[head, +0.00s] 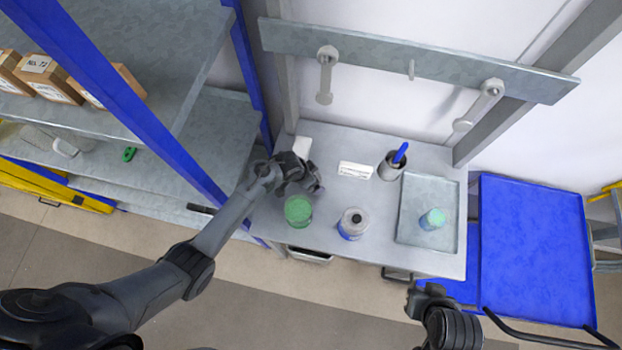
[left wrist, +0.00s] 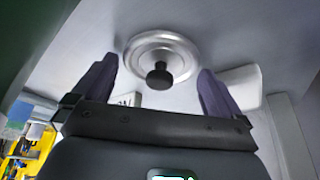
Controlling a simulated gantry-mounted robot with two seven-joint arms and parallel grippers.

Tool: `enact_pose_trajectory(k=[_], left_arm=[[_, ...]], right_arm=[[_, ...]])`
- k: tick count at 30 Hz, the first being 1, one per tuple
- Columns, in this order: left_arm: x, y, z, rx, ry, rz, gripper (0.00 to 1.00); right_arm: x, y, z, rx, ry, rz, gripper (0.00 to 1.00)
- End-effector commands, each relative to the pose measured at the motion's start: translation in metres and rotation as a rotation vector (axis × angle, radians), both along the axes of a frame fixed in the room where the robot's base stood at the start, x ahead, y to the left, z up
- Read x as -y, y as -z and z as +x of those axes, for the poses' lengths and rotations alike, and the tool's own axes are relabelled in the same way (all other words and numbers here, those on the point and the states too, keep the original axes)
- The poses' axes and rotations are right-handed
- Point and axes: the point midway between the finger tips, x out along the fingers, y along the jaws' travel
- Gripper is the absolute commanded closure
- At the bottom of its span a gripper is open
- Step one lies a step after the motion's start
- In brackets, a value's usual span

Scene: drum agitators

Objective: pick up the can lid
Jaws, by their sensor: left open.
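The can lid (left wrist: 148,46) is a round silver disc with a black knob in its middle, seen in the left wrist view against a grey surface. My left gripper (left wrist: 157,76) is open, one finger on each side of the knob in that view, with clear gaps to it. In the head view my left gripper (head: 312,182) is over the left part of the bench, behind a green-topped can (head: 298,210). The lid is not made out there, perhaps hidden by the gripper. My right gripper (head: 430,298) is in front of the bench; its jaws are unclear.
On the grey bench (head: 325,238) stand a blue-and-grey can (head: 350,224) with a dark top centre, a white label block (head: 355,170), a cup with a blue tool (head: 392,165) and a tray (head: 412,235) holding a green-topped jar (head: 432,219). Shelving (head: 195,130) flanks the left.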

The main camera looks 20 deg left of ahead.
Motion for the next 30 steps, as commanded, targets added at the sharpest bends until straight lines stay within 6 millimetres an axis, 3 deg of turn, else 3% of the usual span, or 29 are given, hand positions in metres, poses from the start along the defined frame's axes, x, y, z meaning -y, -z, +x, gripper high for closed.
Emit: enact_pose_trajectory(k=[3,12,22,30], left_arm=[[0.0,0.0,0.0,0.0,0.0,0.0,0.02],[0.0,0.0,0.0,0.0,0.0,0.0,0.44],[0.001,-0.009,0.0,0.001,-0.001,-0.001,0.44],[0.0,-0.05,0.0,0.002,-0.001,-0.002,0.44]], right_arm=[[0.001,0.0,0.0,-0.001,-0.002,-0.003,1.0],[0.002,0.0,0.0,-0.001,-0.006,-0.01,1.0],[0.002,-0.001,0.0,-0.001,-0.005,-0.008,1.0],[0.0,-0.007,0.0,-0.001,-0.001,-0.001,1.0]])
